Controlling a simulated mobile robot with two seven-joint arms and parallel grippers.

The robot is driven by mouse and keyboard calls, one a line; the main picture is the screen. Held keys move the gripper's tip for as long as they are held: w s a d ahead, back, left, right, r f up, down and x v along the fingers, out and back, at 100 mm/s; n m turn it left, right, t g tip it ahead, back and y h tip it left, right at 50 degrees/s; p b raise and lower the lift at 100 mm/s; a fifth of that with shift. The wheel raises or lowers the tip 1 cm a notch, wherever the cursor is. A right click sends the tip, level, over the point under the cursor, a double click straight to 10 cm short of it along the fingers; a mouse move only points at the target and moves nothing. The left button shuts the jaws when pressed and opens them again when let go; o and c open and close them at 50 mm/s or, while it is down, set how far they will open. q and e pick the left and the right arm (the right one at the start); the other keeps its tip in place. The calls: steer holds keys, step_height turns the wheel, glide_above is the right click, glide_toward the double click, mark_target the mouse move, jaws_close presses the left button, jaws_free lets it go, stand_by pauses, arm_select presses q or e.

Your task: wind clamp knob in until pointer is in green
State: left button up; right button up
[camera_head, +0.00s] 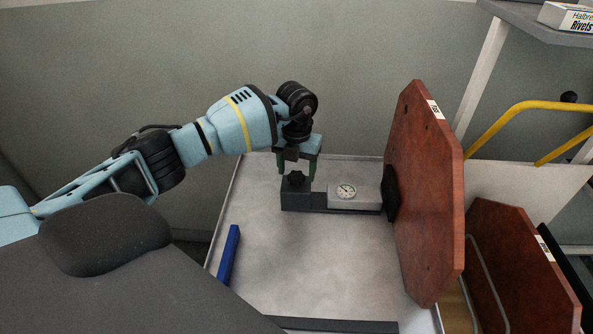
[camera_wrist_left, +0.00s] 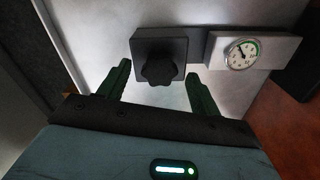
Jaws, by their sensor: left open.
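The clamp knob (camera_wrist_left: 159,72) is a black lobed knob on the dark block (camera_wrist_left: 138,48) of the clamp; the knob also shows in the head view (camera_head: 296,178). The dial gauge (camera_wrist_left: 241,53) is set in a light grey block, with a green arc along its upper right rim. Its pointer aims to the upper left; whether it lies in the green is too small to tell. My left gripper (camera_wrist_left: 161,85) is open, with its green fingers apart on either side of the knob and not visibly touching it. It points down over the knob in the head view (camera_head: 297,168). My right gripper is not in view.
A reddish-brown panel (camera_head: 425,190) stands upright at the right of the grey table (camera_head: 300,270), against a black pad (camera_head: 390,193). A blue bar (camera_head: 229,255) lies at the table's left edge. A yellow rail (camera_head: 525,106) and shelf are farther right. The table's front middle is clear.

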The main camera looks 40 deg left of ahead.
arm_select(q)
steer(key=shift+f, duration=0.5)
steer(key=c, duration=1)
steer(key=shift+m, duration=0.3)
